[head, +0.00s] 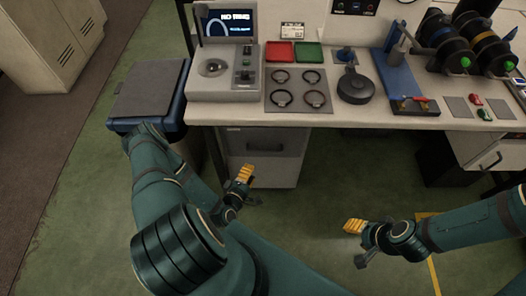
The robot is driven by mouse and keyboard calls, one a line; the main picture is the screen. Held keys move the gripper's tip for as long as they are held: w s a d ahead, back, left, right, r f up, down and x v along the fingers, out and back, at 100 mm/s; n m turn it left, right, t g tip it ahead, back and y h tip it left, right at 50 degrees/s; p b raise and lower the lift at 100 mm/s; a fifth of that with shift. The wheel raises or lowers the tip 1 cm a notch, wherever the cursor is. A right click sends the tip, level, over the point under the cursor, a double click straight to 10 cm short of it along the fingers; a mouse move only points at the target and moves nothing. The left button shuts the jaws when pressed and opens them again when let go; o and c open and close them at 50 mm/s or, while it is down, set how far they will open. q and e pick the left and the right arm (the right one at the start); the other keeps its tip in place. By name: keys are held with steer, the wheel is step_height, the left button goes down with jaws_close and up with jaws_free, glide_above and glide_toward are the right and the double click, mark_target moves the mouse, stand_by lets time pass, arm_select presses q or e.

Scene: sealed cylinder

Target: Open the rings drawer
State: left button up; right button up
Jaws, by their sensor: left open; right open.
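A grey drawer unit (268,170) stands under the left part of the bench. Its upper drawer front (240,143) has a dark handle (265,146) and looks shut. A small label near its top is too small to read, so I cannot confirm it is the rings drawer. My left gripper (249,188), with a yellow finger pad, is open and empty in front of the unit, below the handle in the picture. My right gripper (357,243) is open and empty over the green floor, further right and apart from the bench.
Several dark rings sit on a grey plate (298,91) on the bench. Red (280,52) and green (308,54) trays lie behind it. A machine with a screen (228,24) stands left. Another drawer with a handle (489,160) is at right. Floor below is open.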

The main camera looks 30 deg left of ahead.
mark_target(263, 151)
arm_select(q)
steer(key=b+x, duration=0.2)
steer(key=x, duration=1)
steer(key=shift+w, duration=0.4)
jaws_close()
